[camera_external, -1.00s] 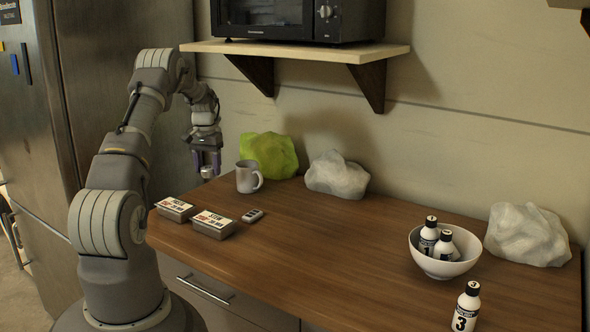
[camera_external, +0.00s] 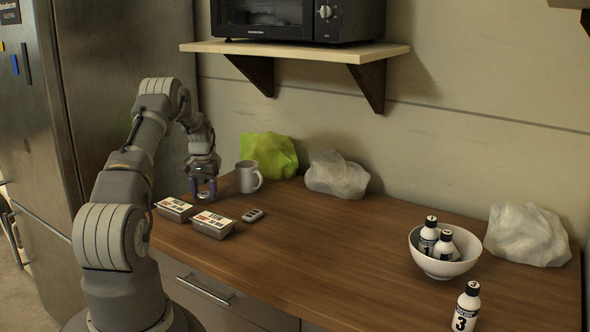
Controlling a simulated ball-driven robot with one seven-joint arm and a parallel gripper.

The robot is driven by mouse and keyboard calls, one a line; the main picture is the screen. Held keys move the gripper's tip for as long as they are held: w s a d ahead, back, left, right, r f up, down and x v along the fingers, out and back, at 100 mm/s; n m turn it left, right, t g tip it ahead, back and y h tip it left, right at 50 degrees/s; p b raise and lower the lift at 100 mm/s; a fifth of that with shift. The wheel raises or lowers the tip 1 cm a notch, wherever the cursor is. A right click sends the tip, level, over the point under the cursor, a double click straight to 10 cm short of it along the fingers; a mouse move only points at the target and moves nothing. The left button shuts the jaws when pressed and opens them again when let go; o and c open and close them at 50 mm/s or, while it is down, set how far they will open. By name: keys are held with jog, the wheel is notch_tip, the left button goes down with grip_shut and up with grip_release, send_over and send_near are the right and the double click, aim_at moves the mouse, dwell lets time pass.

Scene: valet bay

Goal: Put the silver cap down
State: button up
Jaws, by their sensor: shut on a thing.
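My gripper (camera_external: 204,188) points down at the back left of the wooden counter (camera_external: 330,245), its purple-tipped fingers shut on the silver cap (camera_external: 204,196). The cap is small and mostly hidden between the fingers. It is low over the counter, behind the two labelled tubs and left of the grey mug. I cannot tell whether it touches the wood.
Two labelled tubs, one left (camera_external: 174,209) and one right (camera_external: 212,224), stand just in front. A grey mug (camera_external: 247,178), a small grey device (camera_external: 252,215) and a green bag (camera_external: 268,154) are close by. A white bowl (camera_external: 440,266) holds bottles at right. The counter's middle is clear.

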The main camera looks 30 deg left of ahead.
aim_at(204, 194)
jog(key=shift+f, duration=0.15)
jog(key=o, duration=1.1)
jog(key=shift+c, duration=0.2)
notch_tip(204, 194, up, 12)
jog(key=p, duration=0.3)
